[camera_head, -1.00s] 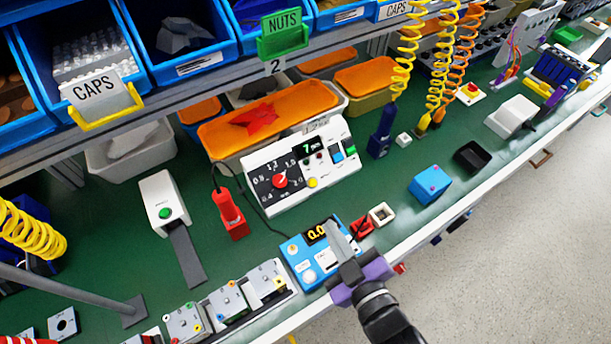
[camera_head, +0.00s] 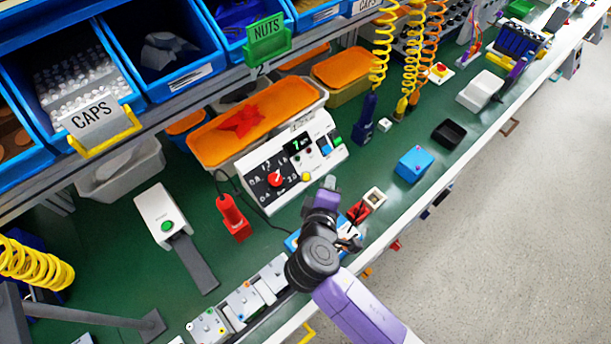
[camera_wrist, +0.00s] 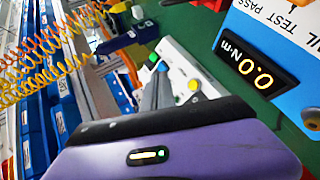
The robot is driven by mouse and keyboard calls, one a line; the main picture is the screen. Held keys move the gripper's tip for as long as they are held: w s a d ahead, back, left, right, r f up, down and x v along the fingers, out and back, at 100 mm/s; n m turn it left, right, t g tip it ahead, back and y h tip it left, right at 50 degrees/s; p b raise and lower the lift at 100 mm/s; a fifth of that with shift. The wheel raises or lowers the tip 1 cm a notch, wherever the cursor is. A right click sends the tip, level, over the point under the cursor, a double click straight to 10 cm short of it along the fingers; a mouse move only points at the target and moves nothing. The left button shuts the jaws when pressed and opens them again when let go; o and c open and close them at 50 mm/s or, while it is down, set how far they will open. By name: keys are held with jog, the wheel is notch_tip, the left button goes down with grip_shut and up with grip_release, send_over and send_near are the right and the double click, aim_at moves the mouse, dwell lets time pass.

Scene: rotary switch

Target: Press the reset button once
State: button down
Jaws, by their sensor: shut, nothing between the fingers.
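The white control box (camera_head: 256,173) stands at mid-bench with a red knob (camera_head: 276,178), a dial scale, a display and several coloured buttons. A yellow button (camera_head: 306,177) is at its lower edge, with blue (camera_head: 326,150) and green ones at its right. I cannot read which is marked reset. My gripper (camera_head: 330,183) is shut and empty, in front of the box's lower right, apart from the buttons in the picture. In the wrist view, the grey fingers (camera_wrist: 156,92) point at the box (camera_wrist: 183,64), left of a yellow button (camera_wrist: 194,85).
A blue torque meter reading 0.0 (camera_wrist: 254,65) lies under my arm, mostly hidden in the head view. Orange bins (camera_head: 252,122) are behind the box.

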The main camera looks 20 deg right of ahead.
aim_at(306, 177)
jog(key=w+f+b, duration=0.2)
jog(key=b, duration=0.1)
jog(key=w+a+f+b, duration=0.1)
jog(key=w+f+b, duration=0.1)
jog(key=f+b, duration=0.1)
jog(key=shift+w+a+f, duration=0.1)
jog(key=shift+w+a, duration=0.1)
jog(key=shift+w, duration=0.1)
jog(key=shift+w+a+f+b, duration=0.25)
jog(key=shift+w+f+b, duration=0.3)
jog(key=shift+w+b, duration=0.15)
jog(key=shift+f, duration=0.1)
dwell(1.6)
jog(key=shift+w+f, duration=0.15)
jog(key=shift+w, duration=0.15)
jog(key=shift+w+a+f+b, duration=0.15)
jog(key=shift+w+f+b, duration=0.15)
jog(key=shift+b, duration=0.1)
dwell(0.6)
jog(key=shift+s+r, duration=0.1)
jog(key=shift+s, duration=0.05)
jog(key=shift+s+r+p, duration=0.5)
jog(key=shift+p, duration=0.35)
